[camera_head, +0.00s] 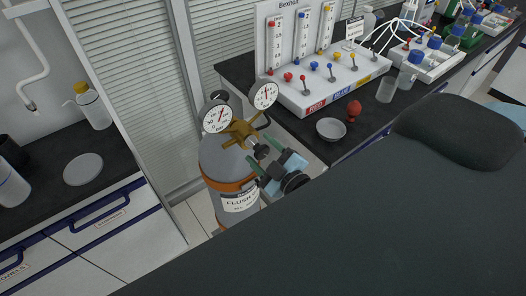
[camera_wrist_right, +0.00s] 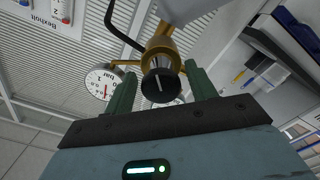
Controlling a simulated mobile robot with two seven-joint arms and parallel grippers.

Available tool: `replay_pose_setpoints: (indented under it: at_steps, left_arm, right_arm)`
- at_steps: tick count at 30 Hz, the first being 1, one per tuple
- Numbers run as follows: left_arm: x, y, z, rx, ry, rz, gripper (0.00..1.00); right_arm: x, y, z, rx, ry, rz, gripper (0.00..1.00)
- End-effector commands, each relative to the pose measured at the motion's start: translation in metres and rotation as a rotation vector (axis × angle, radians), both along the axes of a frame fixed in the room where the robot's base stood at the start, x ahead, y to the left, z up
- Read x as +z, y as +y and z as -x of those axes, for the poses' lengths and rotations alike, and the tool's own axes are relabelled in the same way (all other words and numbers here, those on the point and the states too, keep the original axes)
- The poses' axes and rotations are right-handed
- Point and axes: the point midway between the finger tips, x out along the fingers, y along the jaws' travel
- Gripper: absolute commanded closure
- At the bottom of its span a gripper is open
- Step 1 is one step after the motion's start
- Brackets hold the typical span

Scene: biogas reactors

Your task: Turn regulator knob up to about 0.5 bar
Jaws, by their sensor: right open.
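The regulator (camera_head: 238,130) is a brass body on top of a grey gas cylinder with an orange band (camera_head: 217,165). It carries two round white gauges, a left one (camera_head: 217,118) and a right one (camera_head: 264,95), whose exact readings are too small to tell. The black regulator knob (camera_wrist_right: 160,86) has a white mark on its face. My right gripper (camera_wrist_right: 160,70) is open, with one green finger on each side of the knob and visible gaps. In the head view the right gripper (camera_head: 262,150) points at the regulator and partly hides the knob. My left gripper is not in view.
A white panel with flow tubes and small valves (camera_head: 318,88) stands on the dark bench behind. A white dish (camera_head: 331,129) and a red bulb (camera_head: 354,111) lie at the bench's near edge.

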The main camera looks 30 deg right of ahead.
Motion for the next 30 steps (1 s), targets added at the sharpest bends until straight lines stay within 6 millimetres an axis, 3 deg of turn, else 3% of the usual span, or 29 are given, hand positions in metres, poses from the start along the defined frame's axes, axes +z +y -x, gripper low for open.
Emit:
replay_pose_setpoints:
  at_steps: [5, 19, 30]
  left_arm:
    - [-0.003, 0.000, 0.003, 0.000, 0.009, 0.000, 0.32]
    - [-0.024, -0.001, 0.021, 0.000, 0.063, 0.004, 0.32]
    - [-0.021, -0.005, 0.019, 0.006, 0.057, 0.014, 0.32]
  right_arm:
    - [-0.002, -0.001, 0.007, 0.000, 0.004, 0.000, 0.44]
    - [-0.003, -0.005, 0.070, 0.000, 0.005, -0.001, 0.44]
    - [0.000, -0.006, 0.078, -0.001, -0.001, 0.000, 0.44]
